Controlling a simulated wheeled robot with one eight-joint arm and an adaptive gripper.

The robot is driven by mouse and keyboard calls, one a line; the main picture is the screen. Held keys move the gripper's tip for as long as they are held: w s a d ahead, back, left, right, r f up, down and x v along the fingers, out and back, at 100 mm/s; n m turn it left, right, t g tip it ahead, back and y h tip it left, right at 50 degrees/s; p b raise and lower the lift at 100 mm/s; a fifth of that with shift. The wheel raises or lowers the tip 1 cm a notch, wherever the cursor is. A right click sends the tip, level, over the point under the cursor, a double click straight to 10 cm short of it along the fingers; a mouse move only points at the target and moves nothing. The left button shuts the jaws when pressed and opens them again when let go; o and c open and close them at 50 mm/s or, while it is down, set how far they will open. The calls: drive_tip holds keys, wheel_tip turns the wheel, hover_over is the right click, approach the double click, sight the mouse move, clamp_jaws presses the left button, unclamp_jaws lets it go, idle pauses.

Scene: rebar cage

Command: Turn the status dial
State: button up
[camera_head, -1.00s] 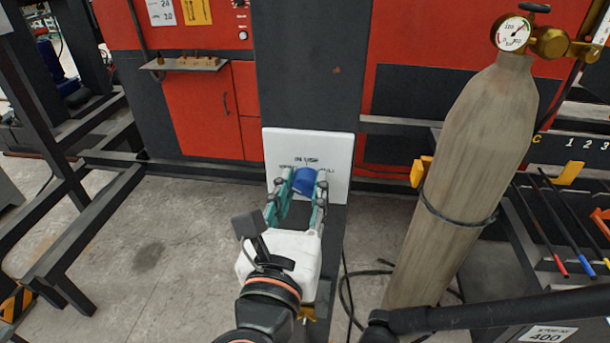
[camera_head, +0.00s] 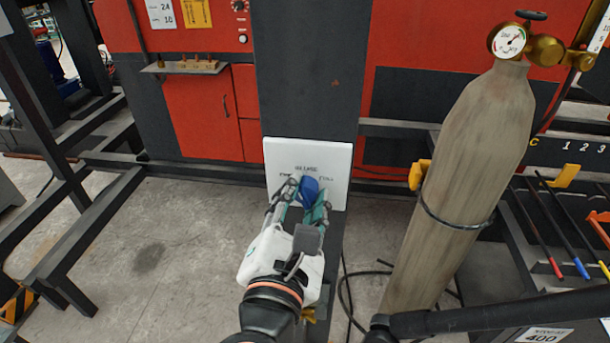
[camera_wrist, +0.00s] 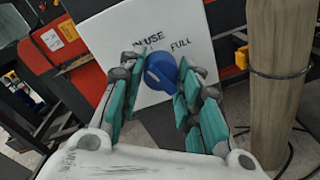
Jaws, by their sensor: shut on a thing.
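The status dial (camera_head: 310,187) is a blue knob on a white panel (camera_head: 335,152). The panel is fixed low on a dark post. In the wrist view the dial (camera_wrist: 161,70) shows a raised grip bar slanting from upper left to lower right. "IN USE" is printed above it and "FULL" to its right; the left label is partly hidden by a finger. My gripper (camera_head: 303,192) is shut on the dial, with one teal-padded finger at each side. In the wrist view my gripper (camera_wrist: 155,85) is rolled relative to the panel.
A tall tan gas cylinder (camera_head: 455,180) with a gauge (camera_head: 508,41) stands to the right. A dark metal frame (camera_head: 90,215) stands at the left. A red cabinet (camera_head: 200,110) with a small shelf (camera_head: 185,67) is behind. A cable lies on the floor near the cylinder.

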drive_tip(key=m, duration=0.4)
drive_tip(key=shift+r+p, duration=0.1)
drive_tip(key=shift+p, duration=0.3)
drive_tip(key=m, duration=0.3)
drive_tip(key=shift+m+y, duration=0.3)
drive_tip(key=shift+m, duration=0.1)
drive_tip(key=m, duration=0.4)
drive_tip(key=shift+d+p, duration=0.1)
drive_tip(key=shift+p, duration=0.3)
drive_tip(key=shift+m+y, duration=0.3)
drive_tip(key=shift+m, duration=1.4)
drive_tip(key=o, duration=1)
drive_tip(key=shift+o, duration=0.2)
drive_tip(key=shift+r, duration=0.15)
